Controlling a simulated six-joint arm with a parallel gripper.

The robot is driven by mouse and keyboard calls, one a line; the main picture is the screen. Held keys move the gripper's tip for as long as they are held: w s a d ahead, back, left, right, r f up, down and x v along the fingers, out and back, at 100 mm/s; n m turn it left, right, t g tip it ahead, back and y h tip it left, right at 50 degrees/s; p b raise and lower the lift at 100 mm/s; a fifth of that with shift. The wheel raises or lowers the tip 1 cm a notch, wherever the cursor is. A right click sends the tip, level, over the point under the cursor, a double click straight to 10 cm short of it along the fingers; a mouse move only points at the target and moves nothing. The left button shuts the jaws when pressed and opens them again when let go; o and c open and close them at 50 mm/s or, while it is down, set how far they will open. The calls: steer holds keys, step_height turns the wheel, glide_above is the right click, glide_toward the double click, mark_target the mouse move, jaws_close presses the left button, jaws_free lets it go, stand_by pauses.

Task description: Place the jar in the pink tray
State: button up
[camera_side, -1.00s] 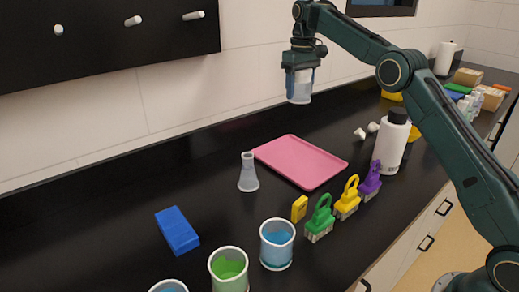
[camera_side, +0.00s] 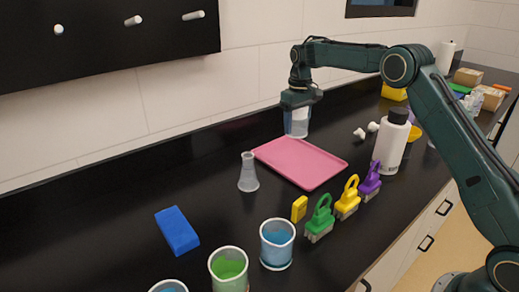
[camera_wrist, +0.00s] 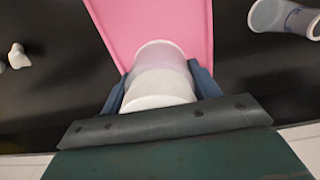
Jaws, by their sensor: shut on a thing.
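The jar (camera_side: 297,122) is a whitish, translucent cup-like vessel. My gripper (camera_side: 298,107) is shut on it and holds it upright at the back edge of the pink tray (camera_side: 314,168). In the wrist view the jar (camera_wrist: 159,75) sits between my two blue-grey fingers, with the pink tray (camera_wrist: 150,18) beyond it. The tray is flat, low-rimmed and empty. Whether the jar's base touches the tray I cannot tell.
A clear flask (camera_side: 248,174) stands just left of the tray. A white bottle (camera_side: 391,145) stands to its right, with small white pieces (camera_side: 366,131) behind. Beakers (camera_side: 277,246) and a blue block (camera_side: 177,231) are nearer.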

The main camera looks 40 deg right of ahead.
mark_target(296, 135)
steer(key=shift+f, duration=2.3)
steer(key=shift+f, duration=2.15)
steer(key=shift+f, duration=0.15)
steer(key=o, duration=1)
steer(key=shift+c, duration=0.2)
